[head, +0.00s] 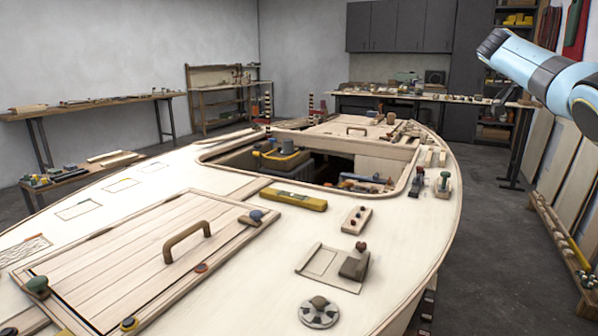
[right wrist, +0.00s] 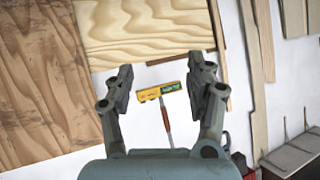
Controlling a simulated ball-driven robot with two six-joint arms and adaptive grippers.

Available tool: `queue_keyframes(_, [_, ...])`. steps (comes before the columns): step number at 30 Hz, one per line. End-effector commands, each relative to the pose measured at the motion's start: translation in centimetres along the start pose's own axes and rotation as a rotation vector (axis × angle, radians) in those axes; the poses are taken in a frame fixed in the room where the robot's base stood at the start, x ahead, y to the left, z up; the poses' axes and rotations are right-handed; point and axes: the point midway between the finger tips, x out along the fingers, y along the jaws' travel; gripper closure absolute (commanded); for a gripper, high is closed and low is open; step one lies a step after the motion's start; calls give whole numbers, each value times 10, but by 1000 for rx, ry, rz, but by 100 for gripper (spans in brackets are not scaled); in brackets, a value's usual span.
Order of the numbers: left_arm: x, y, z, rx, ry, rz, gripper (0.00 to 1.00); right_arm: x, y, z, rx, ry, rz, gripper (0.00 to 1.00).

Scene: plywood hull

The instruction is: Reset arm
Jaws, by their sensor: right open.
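My right arm (head: 545,75) is raised at the upper right of the head view, above the floor to the right of the plywood hull (head: 440,225). In the right wrist view my right gripper (right wrist: 160,75) is open, its two fingers spread apart with nothing between the tips. Beyond it are plywood panels (right wrist: 145,28) and a white wall. A yellow and green tool with a red handle (right wrist: 165,110) shows between the fingers, farther away. My left gripper is not in view.
The hull has an open cockpit (head: 320,165), a hatch with a handle (head: 187,240), a yellow level (head: 293,199) and a round fitting (head: 319,313). Boards lean on the right wall (head: 565,165). Benches stand at the left (head: 90,103) and back.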

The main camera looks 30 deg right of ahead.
Motion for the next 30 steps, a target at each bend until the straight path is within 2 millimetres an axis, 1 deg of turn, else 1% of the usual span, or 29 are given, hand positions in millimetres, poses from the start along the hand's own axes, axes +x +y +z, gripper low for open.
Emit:
queue_keyframes(1, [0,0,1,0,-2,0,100,17,-2,14,-104,24,-37,45])
queue_keyframes(5, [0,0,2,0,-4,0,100,61,-6,55,-423,76,-151,45])
queue_keyframes(6, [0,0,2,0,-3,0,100,77,-4,69,-534,93,-186,45])
queue_keyframes(8, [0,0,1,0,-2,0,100,103,0,92,-716,123,-243,45])
queue_keyframes(9, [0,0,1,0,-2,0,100,123,5,108,-849,146,-284,45])
queue_keyframes(11, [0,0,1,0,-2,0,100,156,18,133,-1066,183,-348,45])
queue_keyframes(12, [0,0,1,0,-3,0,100,178,29,149,-1215,209,-392,45])
queue_keyframes(14, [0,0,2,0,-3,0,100,209,48,168,-1421,249,-456,45])
queue_keyframes(15, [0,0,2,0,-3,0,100,227,62,178,-1542,274,-496,45])
queue_keyframes(18, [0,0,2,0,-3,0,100,265,94,195,-1796,333,-583,45])
queue_keyframes(21, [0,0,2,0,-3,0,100,295,127,203,-2001,388,-657,45])
queue_keyframes(23, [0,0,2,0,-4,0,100,310,146,205,-2108,421,-699,45])
queue_keyframes(24, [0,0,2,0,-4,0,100,320,158,205,-2176,444,-726,45])
queue_keyframes(26, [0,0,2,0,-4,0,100,333,177,204,-2270,478,-765,45])
queue_keyframes(27, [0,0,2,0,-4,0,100,342,189,202,-2333,504,-793,45])
queue_keyframes(29, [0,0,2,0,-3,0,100,341,206,225,-2324,464,-820,45])
queue_keyframes(30, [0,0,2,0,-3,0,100,342,219,237,-2322,436,-829,45])
